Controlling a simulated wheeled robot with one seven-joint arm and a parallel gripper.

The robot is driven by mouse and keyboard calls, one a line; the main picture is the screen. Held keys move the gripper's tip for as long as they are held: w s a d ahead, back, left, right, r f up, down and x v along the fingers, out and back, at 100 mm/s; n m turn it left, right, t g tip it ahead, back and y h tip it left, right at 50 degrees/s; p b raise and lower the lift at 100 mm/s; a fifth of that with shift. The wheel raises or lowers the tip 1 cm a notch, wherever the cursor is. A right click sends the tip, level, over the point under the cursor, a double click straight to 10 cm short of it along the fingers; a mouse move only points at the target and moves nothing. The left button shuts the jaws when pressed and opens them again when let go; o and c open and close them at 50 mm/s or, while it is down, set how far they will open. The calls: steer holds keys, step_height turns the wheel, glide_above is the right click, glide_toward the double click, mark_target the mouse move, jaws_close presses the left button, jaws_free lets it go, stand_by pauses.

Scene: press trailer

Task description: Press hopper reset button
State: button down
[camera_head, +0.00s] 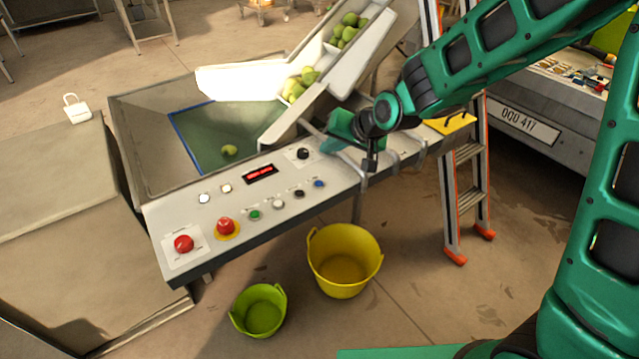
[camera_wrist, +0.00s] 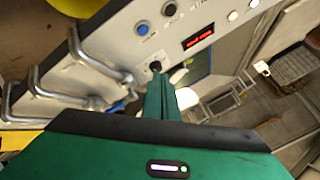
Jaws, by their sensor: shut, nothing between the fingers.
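The control panel (camera_head: 232,207) slopes along the front of the hopper. It carries a green button (camera_head: 254,215), a white button (camera_head: 278,204), a black button (camera_head: 299,193) and a blue button (camera_head: 319,183) in a row. The blue button also shows in the wrist view (camera_wrist: 142,28). The labels are too small to read, so I cannot tell which is the hopper reset. My gripper (camera_head: 328,146) is shut and empty at the panel's right part. In the wrist view its fingertips (camera_wrist: 160,80) are close to a black knob (camera_wrist: 155,66); contact cannot be told.
Metal handles (camera_wrist: 75,80) stick out beside my gripper. Two red buttons, one on a yellow disc (camera_head: 225,226), sit at the panel's left. A chute (camera_head: 330,70) with green fruit rises behind. Yellow (camera_head: 345,262) and green (camera_head: 260,310) buckets stand below. A ladder (camera_head: 468,180) stands right.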

steer(key=shift+w+a+y, duration=0.1)
steer(key=shift+a+y, duration=0.2)
steer(key=shift+a, duration=0.6)
steer(key=shift+f, duration=0.1)
glide_above(322, 187)
steer(key=shift+f, duration=4.4)
steer(key=shift+f, duration=0.1)
steer(key=shift+f, duration=0.2)
steer(key=shift+f, duration=0.4)
steer(key=shift+r, duration=0.8)
